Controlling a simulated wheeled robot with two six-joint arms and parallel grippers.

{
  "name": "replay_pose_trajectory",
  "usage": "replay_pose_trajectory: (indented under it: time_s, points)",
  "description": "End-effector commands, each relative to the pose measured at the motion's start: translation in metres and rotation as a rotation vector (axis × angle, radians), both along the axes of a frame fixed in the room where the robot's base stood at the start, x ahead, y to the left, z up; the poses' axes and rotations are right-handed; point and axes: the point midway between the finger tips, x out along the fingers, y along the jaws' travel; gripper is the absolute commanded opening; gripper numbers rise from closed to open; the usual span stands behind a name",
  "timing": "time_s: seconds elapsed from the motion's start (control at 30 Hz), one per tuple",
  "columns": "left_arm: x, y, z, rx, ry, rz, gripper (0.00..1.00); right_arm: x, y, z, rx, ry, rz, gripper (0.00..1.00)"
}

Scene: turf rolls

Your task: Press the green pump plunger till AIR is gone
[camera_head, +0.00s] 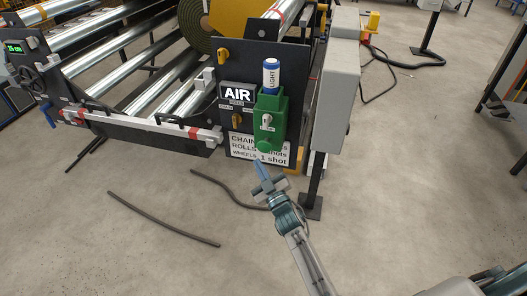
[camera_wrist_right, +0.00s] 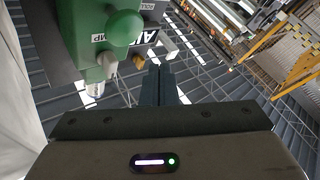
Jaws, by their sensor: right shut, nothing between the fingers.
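The green pump (camera_head: 268,118) is fixed to the dark panel (camera_head: 245,88), with a blue and white "LIGHT" bottle (camera_head: 271,74) standing on top. Its round green plunger knob (camera_head: 264,146) is at the pump's lower end. The lit "AIR" display (camera_head: 238,93) is left of the pump. My right gripper (camera_head: 261,168) is shut and empty, just below the plunger and apart from it. In the right wrist view, the plunger knob (camera_wrist_right: 124,28) is at the upper left, and the closed fingertips (camera_wrist_right: 157,72) are below and right of it. My left gripper is not in view.
A white label (camera_head: 261,150) lies behind the plunger. A grey box on a post (camera_head: 338,85) stands right of the panel. The roller frame (camera_head: 130,125) extends left. A dark hose (camera_head: 163,219) lies on the floor, with open floor around it.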

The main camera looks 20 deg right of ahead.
Motion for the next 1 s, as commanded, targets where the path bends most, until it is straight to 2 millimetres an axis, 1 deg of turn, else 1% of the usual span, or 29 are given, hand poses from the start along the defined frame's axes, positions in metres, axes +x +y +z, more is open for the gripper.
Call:
replay_pose_trajectory:
  time_s: [0.1,0.2,0.4,1.0]
  points:
    - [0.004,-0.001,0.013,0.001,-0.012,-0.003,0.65,0.012,-0.009,-0.001,-0.002,-0.003,-0.001,0.0]
    - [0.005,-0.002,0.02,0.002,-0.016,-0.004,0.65,0.021,-0.014,-0.001,-0.001,-0.002,0.001,0.0]
    - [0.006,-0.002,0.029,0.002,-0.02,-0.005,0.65,0.031,-0.021,0.0,0.0,-0.002,0.001,0.0]
    - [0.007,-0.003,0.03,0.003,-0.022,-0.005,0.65,0.031,-0.021,0.0,0.0,-0.001,0.0,0.0]
